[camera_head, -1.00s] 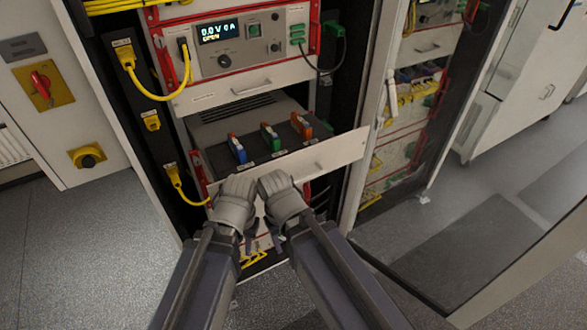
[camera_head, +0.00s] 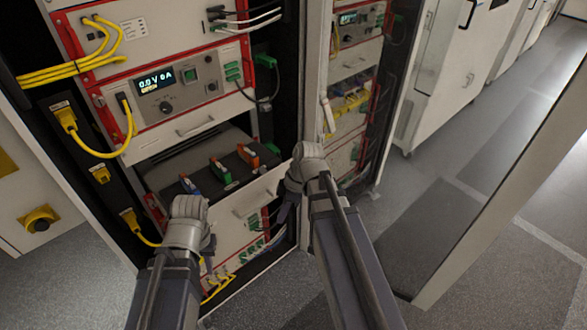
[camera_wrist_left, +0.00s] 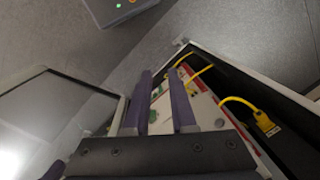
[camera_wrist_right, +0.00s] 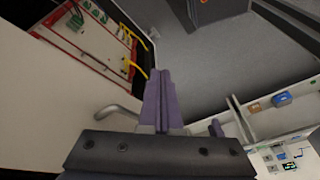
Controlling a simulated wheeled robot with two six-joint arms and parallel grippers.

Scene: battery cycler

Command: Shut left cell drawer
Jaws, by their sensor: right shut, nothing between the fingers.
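The left cell drawer (camera_head: 262,194) stands pulled out of the left rack, below the unit with the lit display. Its dark inside shows, with a blue clip (camera_head: 190,185), a green clip (camera_head: 220,171) and an orange clip (camera_head: 247,155). My left gripper (camera_wrist_left: 161,80) is open and empty; in the head view it hangs before the drawer's left end and hides part of its front. My right gripper (camera_wrist_right: 159,76) is shut and empty; in the head view it is by the drawer front's right end. I cannot tell if either touches it.
A second rack (camera_head: 350,95) stands to the right, past a pale upright post (camera_head: 313,70). Yellow cables (camera_head: 132,130) hang along the left rack's left side. In the right wrist view a grey bar handle (camera_wrist_right: 117,112) is near the fingers. Open floor (camera_head: 430,235) lies at right.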

